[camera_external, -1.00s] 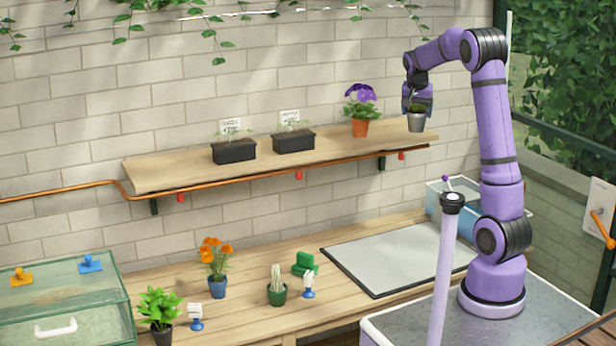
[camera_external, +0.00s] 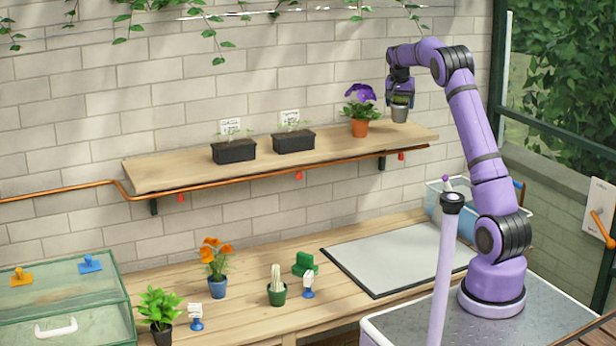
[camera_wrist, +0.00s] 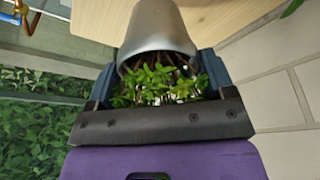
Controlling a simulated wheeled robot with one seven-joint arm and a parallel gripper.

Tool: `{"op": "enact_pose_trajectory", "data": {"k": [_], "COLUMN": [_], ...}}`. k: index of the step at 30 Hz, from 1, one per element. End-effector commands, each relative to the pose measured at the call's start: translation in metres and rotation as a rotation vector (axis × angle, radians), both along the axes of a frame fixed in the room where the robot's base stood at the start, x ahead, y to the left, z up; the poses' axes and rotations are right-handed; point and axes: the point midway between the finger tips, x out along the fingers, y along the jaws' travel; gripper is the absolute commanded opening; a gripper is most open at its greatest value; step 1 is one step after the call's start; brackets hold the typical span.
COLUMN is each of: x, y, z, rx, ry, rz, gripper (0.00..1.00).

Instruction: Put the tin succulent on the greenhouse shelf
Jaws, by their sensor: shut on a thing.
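The tin succulent (camera_external: 400,110) is a small grey metal pot with green leaves. My gripper (camera_external: 400,94) is shut on it and holds it near the right end of the greenhouse shelf (camera_external: 190,174). In the external view the pot's base appears just above the shelf's top; I cannot tell whether it touches. In the wrist view the tin pot (camera_wrist: 160,30) lies between my gripper's fingers (camera_wrist: 158,82), its leaves toward the palm, with the wooden shelf (camera_wrist: 215,20) beyond its base.
A purple-flowered terracotta pot (camera_external: 360,127) stands close left of the held tin. Two black seedling trays (camera_external: 234,152) (camera_external: 294,142) stand further left on the shelf. The shelf's right end is bare. Below are a workbench (camera_external: 300,318) with several small plants and a grey mat (camera_external: 400,257).

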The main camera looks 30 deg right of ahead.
Motion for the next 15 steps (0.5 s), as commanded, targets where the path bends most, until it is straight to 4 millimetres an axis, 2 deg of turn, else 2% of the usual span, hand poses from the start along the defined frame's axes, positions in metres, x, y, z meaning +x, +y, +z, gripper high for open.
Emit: {"op": "enact_pose_trajectory", "data": {"k": [5,12,15], "x": [0.009,0.008,0.008], "y": [-0.002,-0.002,-0.001], "z": [-0.001,-0.033,-0.036], "rx": [0.0,0.001,0.0], "ry": [-0.001,0.001,0.0], "rz": [0.0,0.001,0.001], "gripper": [0.48,0.48,0.48]}}
